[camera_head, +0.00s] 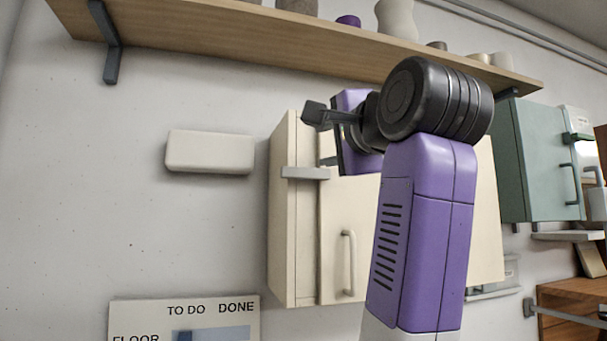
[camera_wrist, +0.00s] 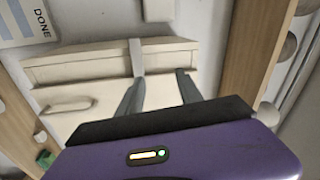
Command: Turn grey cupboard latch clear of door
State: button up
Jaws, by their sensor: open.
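The cream cupboard (camera_head: 305,240) hangs on the wall, its door (camera_head: 337,215) shut and carrying a pale bar handle (camera_head: 349,262). The grey latch (camera_head: 305,173) lies level across the seam between the left frame strip and the door. In the wrist view, which is turned, the latch (camera_wrist: 137,57) appears as an upright bar. My gripper (camera_head: 319,138) is at the cupboard's upper left, just above the latch. In the wrist view my gripper (camera_wrist: 159,77) is open, with the latch by its left finger; I cannot tell if they touch. My arm hides much of the door.
A wooden shelf (camera_head: 230,40) with pots runs above the cupboard. A cream box (camera_head: 210,152) is on the wall to the left, and a TO DO/DONE board (camera_head: 235,318) is below it. A green cupboard (camera_head: 540,160) hangs at the right. The wall between box and cupboard is bare.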

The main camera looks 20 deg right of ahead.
aim_at(307, 173)
jog(key=shift+m+g, duration=0.8)
jog(key=shift+m, duration=0.1)
jog(key=w+f+p, duration=0.1)
jog(key=w, duration=0.1)
jog(key=w+f+p, duration=0.1)
jog(key=w, duration=0.1)
jog(key=w+f+p, duration=0.1)
jog(key=w, duration=0.2)
jog(key=shift+a+f, duration=0.1)
jog(key=shift+w+f, duration=0.1)
jog(key=shift+w, duration=0.65)
grip_shut()
